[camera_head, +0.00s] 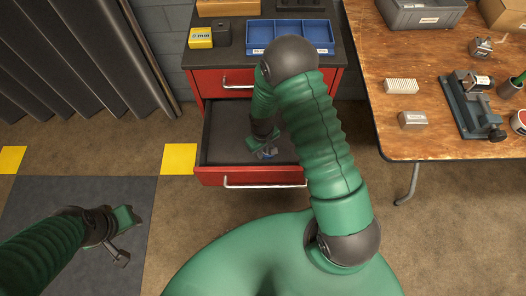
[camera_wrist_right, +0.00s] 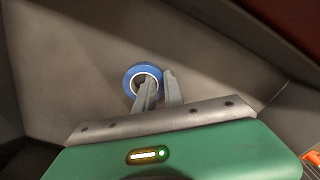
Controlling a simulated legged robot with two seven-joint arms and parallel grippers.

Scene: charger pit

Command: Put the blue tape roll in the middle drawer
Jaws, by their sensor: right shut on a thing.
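The red drawer cabinet (camera_head: 201,85) has a drawer (camera_head: 225,150) pulled out below a shut top drawer; the open drawer has a dark grey floor. The blue tape roll (camera_wrist_right: 130,77) is a ring at my right gripper (camera_wrist_right: 158,88). One finger reaches into the ring's hole and the other is outside, gripping its wall. In the head view the right gripper (camera_head: 263,148) is inside the open drawer with the roll (camera_head: 268,154) low over its floor; whether it touches the floor is unclear. My left gripper (camera_head: 122,257) is over the floor at lower left, empty, its jaws unclear.
On the cabinet top are a blue tray (camera_head: 290,36), a yellow box (camera_head: 201,37) and a dark block (camera_head: 224,33). A wooden table (camera_head: 400,70) with a vise (camera_head: 470,103) stands at right. The open drawer's walls and front closely surround my right gripper.

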